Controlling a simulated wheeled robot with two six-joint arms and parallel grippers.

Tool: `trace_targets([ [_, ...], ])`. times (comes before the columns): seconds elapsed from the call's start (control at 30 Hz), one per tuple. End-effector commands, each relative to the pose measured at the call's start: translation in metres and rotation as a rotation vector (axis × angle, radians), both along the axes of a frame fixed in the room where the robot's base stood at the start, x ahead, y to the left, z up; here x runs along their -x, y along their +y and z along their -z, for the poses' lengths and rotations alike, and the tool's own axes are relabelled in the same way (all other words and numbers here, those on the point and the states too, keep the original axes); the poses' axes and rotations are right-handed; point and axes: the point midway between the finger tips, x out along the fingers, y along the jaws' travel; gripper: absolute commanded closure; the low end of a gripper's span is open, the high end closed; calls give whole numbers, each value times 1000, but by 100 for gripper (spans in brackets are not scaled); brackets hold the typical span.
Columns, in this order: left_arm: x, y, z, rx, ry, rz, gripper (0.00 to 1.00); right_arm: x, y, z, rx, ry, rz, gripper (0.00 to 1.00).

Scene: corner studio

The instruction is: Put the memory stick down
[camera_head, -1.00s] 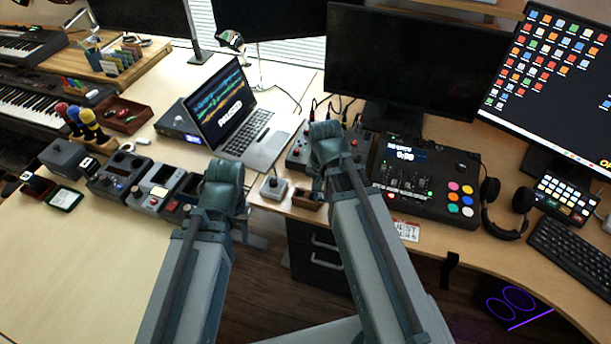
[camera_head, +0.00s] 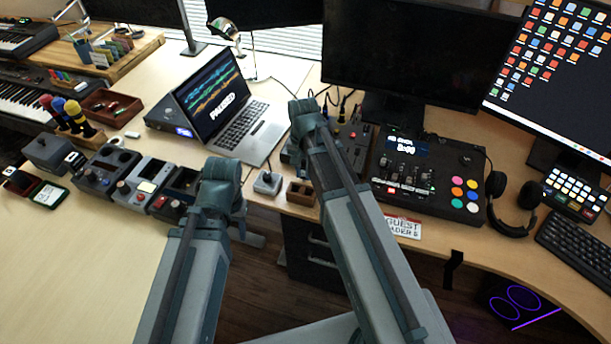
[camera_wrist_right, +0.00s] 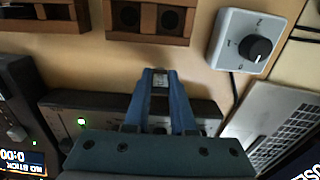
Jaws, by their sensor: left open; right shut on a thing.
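My right gripper (camera_wrist_right: 158,88) is shut on the memory stick (camera_wrist_right: 160,78), whose small silvery end shows between the blue fingertips in the right wrist view. The rest of the stick is hidden by the fingers. In the head view my right arm's end (camera_head: 305,122) is between the laptop and the mixer and hides the stick. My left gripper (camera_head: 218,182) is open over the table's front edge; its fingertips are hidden.
A wooden block with two holes (camera_wrist_right: 150,20) and a white knob box (camera_wrist_right: 245,40) are near the right gripper. The laptop (camera_head: 238,115) stands behind. A console (camera_head: 430,180) with coloured buttons is to the right. The front left table is bare.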

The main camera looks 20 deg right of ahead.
Motion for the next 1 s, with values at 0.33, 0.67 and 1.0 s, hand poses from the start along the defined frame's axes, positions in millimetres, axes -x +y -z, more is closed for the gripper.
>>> trace_targets([
  [0.33,0,0,4,0,0,0,50,0,0,4,0,0,0,100],
  [0.67,0,0,14,0,0,0,50,0,0,14,0,0,0,100],
  [1.0,0,0,13,0,0,0,50,0,0,13,0,0,0,47],
])
